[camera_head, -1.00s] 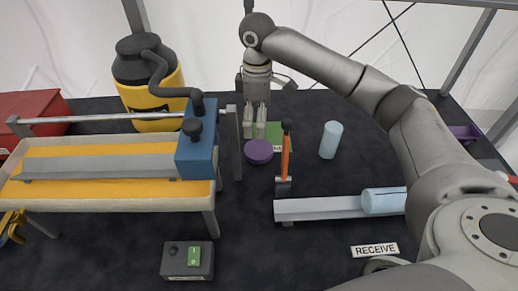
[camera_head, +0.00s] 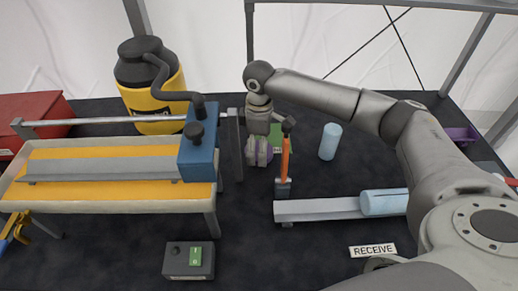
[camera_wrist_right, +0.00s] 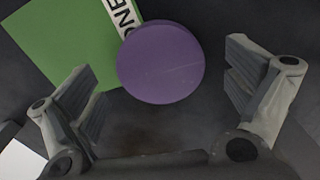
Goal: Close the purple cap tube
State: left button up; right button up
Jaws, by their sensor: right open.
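The purple cap (camera_wrist_right: 160,62) shows from above in the right wrist view as a flat round disc. It lies between the two open fingers of my right gripper (camera_wrist_right: 168,95), with a clear gap on each side. No tube body shows beneath it. In the head view my right gripper (camera_head: 259,152) points down over the cap and hides most of it. My left gripper is in neither view.
A green patch (camera_wrist_right: 75,45) with a partly hidden white label lies beside the cap. An orange-handled tool (camera_head: 285,160) stands close to the right. The blue block (camera_head: 197,150) of a yellow-topped bench is on the left. A pale blue cylinder (camera_head: 330,141) stands farther right.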

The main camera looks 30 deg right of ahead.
jog(key=shift+f, duration=0.5)
jog(key=c, duration=0.8)
jog(key=shift+r, duration=0.15)
notch_tip(320, 180, up, 10)
jog(key=shift+f+b, duration=0.1)
jog(key=shift+b, duration=0.4)
